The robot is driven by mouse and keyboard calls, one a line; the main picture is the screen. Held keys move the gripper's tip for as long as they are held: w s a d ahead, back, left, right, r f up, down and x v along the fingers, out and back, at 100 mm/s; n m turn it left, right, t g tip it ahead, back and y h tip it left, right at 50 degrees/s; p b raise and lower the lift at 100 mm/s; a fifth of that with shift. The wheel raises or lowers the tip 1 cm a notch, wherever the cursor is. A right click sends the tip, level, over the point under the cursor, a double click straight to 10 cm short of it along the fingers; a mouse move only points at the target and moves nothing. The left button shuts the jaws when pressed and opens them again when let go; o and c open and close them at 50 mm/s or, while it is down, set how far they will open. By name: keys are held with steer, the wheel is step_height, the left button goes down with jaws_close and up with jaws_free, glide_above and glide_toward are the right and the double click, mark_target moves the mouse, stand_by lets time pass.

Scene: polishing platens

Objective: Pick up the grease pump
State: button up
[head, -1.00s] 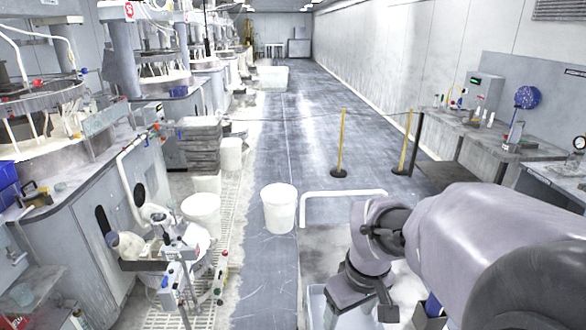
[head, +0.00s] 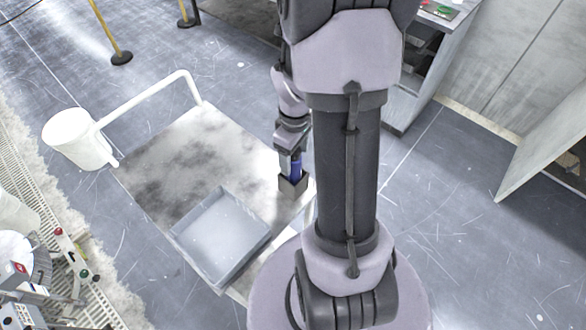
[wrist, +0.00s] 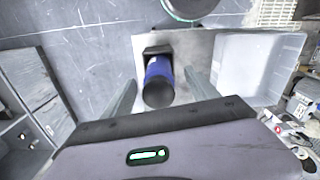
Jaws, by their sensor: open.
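The grease pump looks to be the blue cylinder with a black end (wrist: 159,85) in the wrist view. My gripper (head: 291,150) points down just above the holder, at the pump's upper part. In the wrist view my gripper (wrist: 161,94) is open, with one finger on each side of the pump. Gaps show between the fingers and the blue body.
A shallow grey tray (head: 221,238) lies on the cart platform (head: 170,160) beside the holder. A white bent handle (head: 150,97) rises at its far side, near a white bucket (head: 79,139). A grey bench (head: 418,85) stands at the right. Open floor lies beyond the cart.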

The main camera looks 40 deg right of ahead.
steer(key=f, duration=0.1)
steer(key=f+b, duration=0.1)
steer(key=f, duration=0.1)
steer(key=f+b, duration=0.1)
steer(key=f, duration=0.1)
steer(key=shift+w+d+f, duration=0.1)
steer(key=shift+w, duration=0.25)
steer(key=shift+c, duration=0.6)
jaws_close()
steer(key=shift+r, duration=0.2)
